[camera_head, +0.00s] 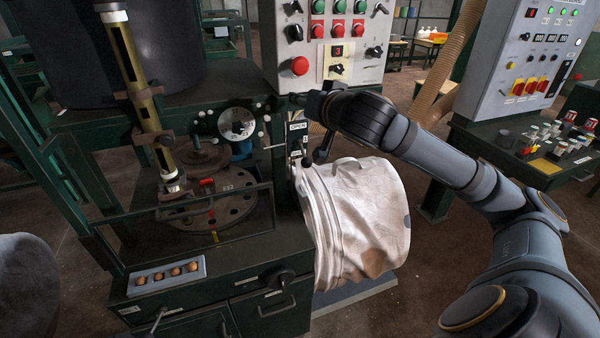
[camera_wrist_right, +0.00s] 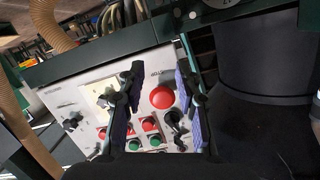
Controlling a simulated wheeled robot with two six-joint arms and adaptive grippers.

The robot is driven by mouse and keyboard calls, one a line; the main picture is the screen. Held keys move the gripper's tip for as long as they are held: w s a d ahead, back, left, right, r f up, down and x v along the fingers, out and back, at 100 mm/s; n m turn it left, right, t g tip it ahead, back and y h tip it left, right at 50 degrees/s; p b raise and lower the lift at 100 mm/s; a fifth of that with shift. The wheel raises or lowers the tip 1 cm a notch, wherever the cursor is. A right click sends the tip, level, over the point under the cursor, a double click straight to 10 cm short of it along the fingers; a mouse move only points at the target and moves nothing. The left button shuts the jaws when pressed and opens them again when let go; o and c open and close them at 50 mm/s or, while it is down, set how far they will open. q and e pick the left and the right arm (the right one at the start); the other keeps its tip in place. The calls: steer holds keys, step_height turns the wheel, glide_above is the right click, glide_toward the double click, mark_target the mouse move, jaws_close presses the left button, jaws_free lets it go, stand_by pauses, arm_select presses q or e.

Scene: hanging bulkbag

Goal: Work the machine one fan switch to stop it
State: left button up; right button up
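The machine's grey control panel (camera_head: 345,52) is at the top centre of the head view. It carries a big red button (camera_head: 299,66), a black rotary knob (camera_head: 294,33) above it, and a knob (camera_head: 337,69) on a yellow plate under a red display. The labels are too small to tell which control is the fan switch. My right gripper (camera_head: 306,101) is just below the panel, partly hidden by its own wrist. In the wrist view its fingers (camera_wrist_right: 161,104) are open and apart, with the red button (camera_wrist_right: 162,98) showing between them and a black knob (camera_wrist_right: 176,122) near one finger.
A white bulk bag (camera_head: 362,215) stands below my right forearm. A dark green machine with a round slotted plate (camera_head: 215,211) is at left. A second control panel (camera_head: 535,55) and a bench of buttons are at right. A ribbed tan hose (camera_head: 450,60) hangs between the panels.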

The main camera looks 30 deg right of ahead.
step_height(320, 180, down, 19)
steer(key=a+n+g+y, duration=0.1)
steer(key=n+g, duration=0.1)
steer(key=g, duration=0.1)
steer(key=shift+g, duration=0.3)
steer(key=shift+w+a+r, duration=0.1)
